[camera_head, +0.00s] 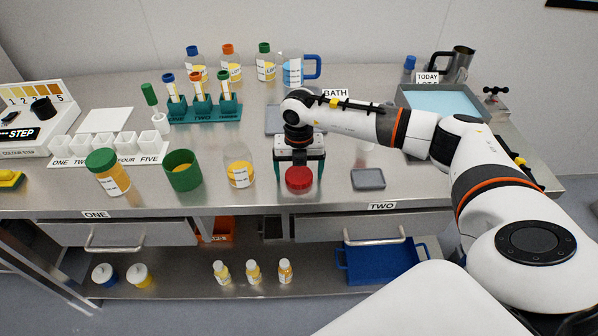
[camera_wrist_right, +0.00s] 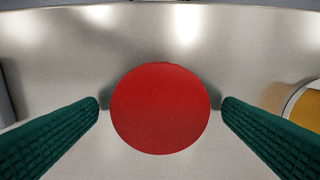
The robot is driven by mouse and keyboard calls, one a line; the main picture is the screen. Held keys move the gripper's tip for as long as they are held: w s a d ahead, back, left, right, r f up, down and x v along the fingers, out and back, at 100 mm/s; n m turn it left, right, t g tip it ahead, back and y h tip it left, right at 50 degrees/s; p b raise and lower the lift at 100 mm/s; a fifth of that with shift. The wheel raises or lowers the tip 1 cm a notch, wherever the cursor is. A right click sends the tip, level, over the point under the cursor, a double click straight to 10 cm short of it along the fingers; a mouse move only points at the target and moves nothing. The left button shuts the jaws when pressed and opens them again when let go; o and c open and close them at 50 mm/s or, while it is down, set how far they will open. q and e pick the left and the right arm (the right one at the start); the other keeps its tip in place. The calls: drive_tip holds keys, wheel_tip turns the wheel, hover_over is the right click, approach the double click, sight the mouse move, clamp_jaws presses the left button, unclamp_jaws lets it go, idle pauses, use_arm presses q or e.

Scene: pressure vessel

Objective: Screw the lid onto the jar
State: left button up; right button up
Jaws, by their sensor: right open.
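A round red lid (camera_head: 299,178) lies on the steel bench near the front edge. It also fills the middle of the right wrist view (camera_wrist_right: 160,108). My right gripper (camera_head: 299,172) points down over it, open, with one green-padded finger on each side. A clear jar with amber contents (camera_head: 239,175) stands just left of this gripper and shows no lid; part of an amber-filled vessel shows at the right edge of the wrist view (camera_wrist_right: 306,105). My left gripper is not in view.
A green open container (camera_head: 183,171) and a green-capped jar (camera_head: 107,173) stand further left. A green tube rack (camera_head: 205,112) is behind. A small grey dish (camera_head: 368,179) lies right of the lid, and a water bath (camera_head: 443,101) stands at back right.

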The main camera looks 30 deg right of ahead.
sight(299, 174)
drive_tip(key=shift+f, duration=0.2)
drive_tip(key=c, duration=1.1)
drive_tip(key=shift+o, duration=0.2)
drive_tip(key=shift+r, duration=0.1)
wheel_tip(299, 174, up, 10)
drive_tip(key=b, duration=0.2)
